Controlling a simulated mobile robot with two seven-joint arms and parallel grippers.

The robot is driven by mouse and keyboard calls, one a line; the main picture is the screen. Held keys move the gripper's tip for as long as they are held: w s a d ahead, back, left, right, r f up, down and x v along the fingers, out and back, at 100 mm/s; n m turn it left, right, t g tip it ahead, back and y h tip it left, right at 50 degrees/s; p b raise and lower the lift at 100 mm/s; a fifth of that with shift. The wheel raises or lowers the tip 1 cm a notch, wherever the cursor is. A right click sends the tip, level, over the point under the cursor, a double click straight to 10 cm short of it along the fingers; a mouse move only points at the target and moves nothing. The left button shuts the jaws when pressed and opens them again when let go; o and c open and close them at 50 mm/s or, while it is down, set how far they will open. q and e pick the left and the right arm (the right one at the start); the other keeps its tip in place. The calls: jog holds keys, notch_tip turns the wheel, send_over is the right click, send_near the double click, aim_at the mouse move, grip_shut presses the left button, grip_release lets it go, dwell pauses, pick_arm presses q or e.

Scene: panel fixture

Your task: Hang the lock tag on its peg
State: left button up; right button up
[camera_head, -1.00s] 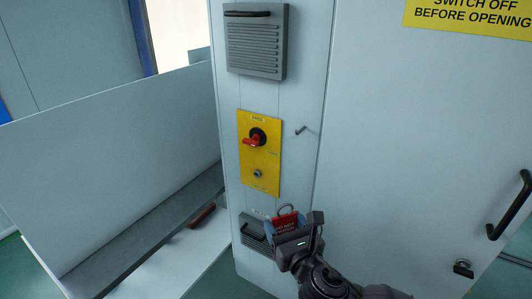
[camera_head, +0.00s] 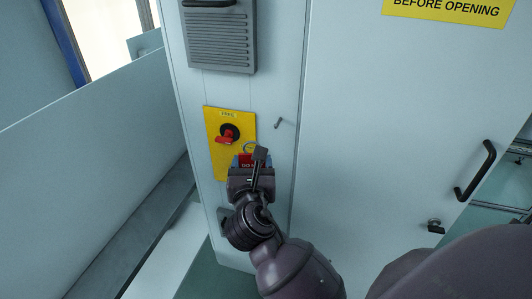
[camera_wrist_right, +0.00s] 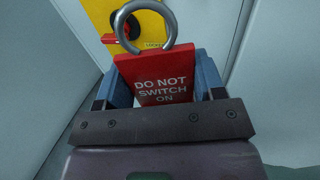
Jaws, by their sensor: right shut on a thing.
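The lock tag (camera_wrist_right: 160,80) is red with white "DO NOT SWITCH ON" lettering and a metal ring (camera_wrist_right: 143,18) at its top. My right gripper (camera_wrist_right: 158,95) is shut on the tag, a blue finger on each side. In the head view the tag (camera_head: 247,160) is mostly hidden by my gripper; its ring shows above. The peg (camera_head: 279,123) is a small metal pin on the pale panel, up and right of the tag. The ring appears apart from the peg. My left gripper is not in view.
A yellow switch plate (camera_head: 213,150) with a red rotary handle (camera_head: 227,137) is left of the tag. A grey louvred vent (camera_head: 220,40) is above. A black door handle (camera_head: 475,171) and a small latch (camera_head: 435,226) are on the right. A pale partition (camera_head: 80,150) stands at left.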

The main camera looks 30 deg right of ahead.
aim_at(280, 136)
jog(key=shift+s+d+r+m+g+h+p, duration=0.45)
jog(key=shift+d+r+m+g+h+p, duration=0.15)
jog(key=shift+m+g+h, duration=0.35)
jog(key=shift+s+d+r+m+g+h+p, duration=0.15)
jog(key=shift+s+d+m+g+h+p, duration=0.3)
jog(key=shift+h, duration=0.4)
jog(key=shift+d+m+g+h, duration=0.2)
jog(key=shift+m+g+h, duration=0.1)
jog(key=shift+m+g, duration=0.1)
jog(key=b+x, duration=0.1)
jog(key=x, duration=0.1)
jog(key=b+x, duration=0.2)
jog(key=x, duration=0.1)
jog(key=f+b+x, duration=0.1)
jog(key=x, duration=0.1)
jog(key=shift+w, duration=0.15)
jog(key=shift+w+d, duration=0.1)
jog(key=shift+d, duration=0.1)
pick_arm(q)
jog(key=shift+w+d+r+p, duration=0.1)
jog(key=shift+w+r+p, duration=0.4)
jog(key=shift+p, duration=0.25)
pick_arm(e)
jog(key=shift+w+d+f, duration=0.25)
jog(key=shift+d+f, duration=0.1)
